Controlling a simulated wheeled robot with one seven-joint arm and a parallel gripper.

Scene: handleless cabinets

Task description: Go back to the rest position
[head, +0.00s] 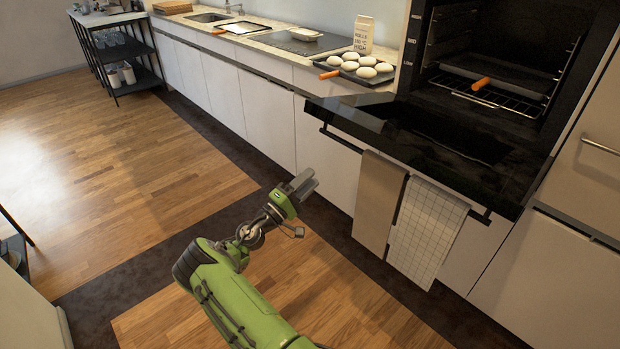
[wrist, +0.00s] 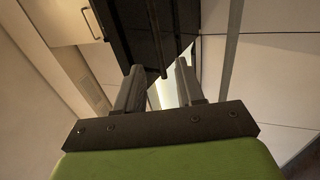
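My gripper (head: 304,186) is at the end of my green arm, in the middle of the head view. It is in the air in front of the white lower cabinets, left of the towels, and touches nothing that I can see. In the wrist view my gripper (wrist: 160,82) shows two grey fingers with a clear gap between them and nothing held. Beyond the fingers, the wrist view shows a dark panel with a bar, which looks like the oven door (wrist: 150,30).
The oven door (head: 440,140) hangs open, with a beige towel (head: 379,200) and a checked towel (head: 427,230) on its bar. The oven holds a tray (head: 500,78) with an orange handle. A tray of rolls (head: 340,76) sits on the counter. Wooden floor (head: 130,170) is clear at left.

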